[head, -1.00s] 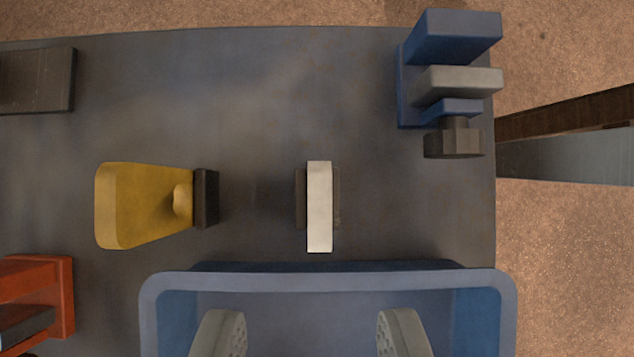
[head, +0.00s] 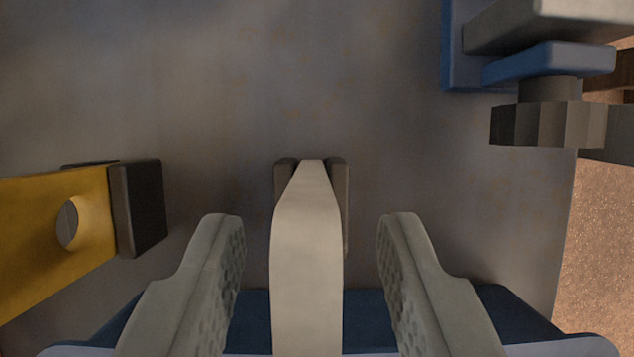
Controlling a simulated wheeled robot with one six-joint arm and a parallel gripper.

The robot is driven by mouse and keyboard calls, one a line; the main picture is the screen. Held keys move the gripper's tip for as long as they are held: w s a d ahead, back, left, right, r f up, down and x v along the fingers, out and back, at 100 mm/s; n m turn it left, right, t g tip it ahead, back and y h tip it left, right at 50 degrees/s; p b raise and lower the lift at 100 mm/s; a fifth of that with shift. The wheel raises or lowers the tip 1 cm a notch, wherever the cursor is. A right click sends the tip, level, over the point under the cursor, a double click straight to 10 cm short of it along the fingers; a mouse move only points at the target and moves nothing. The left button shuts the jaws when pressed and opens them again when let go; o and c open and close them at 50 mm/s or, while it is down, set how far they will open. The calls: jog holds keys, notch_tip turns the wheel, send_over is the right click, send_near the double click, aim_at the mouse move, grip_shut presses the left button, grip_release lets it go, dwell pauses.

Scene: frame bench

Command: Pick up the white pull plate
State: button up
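The white pull plate (head: 307,265) stands upright in the middle of the view, its lower end held in a small dark slotted holder (head: 284,175) on the bench. My gripper (head: 309,225) is open, with one grey finger on each side of the plate. Clear gaps show between the plate and both fingers, so neither touches it. The near part of the plate runs out of the bottom of the view.
A yellow piece (head: 60,235) with a dark block (head: 138,207) stands to the left. A blue clamp-like fixture with a dark knob (head: 548,124) stands at the upper right, by the bench edge. The bench (head: 230,80) beyond the plate is clear.

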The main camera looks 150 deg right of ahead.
jog(key=shift+w+a+f, duration=0.15)
jog(key=shift+w+f, duration=0.05)
jog(key=shift+f, duration=0.3)
jog(key=shift+c, duration=0.2)
grip_shut()
dwell(0.9)
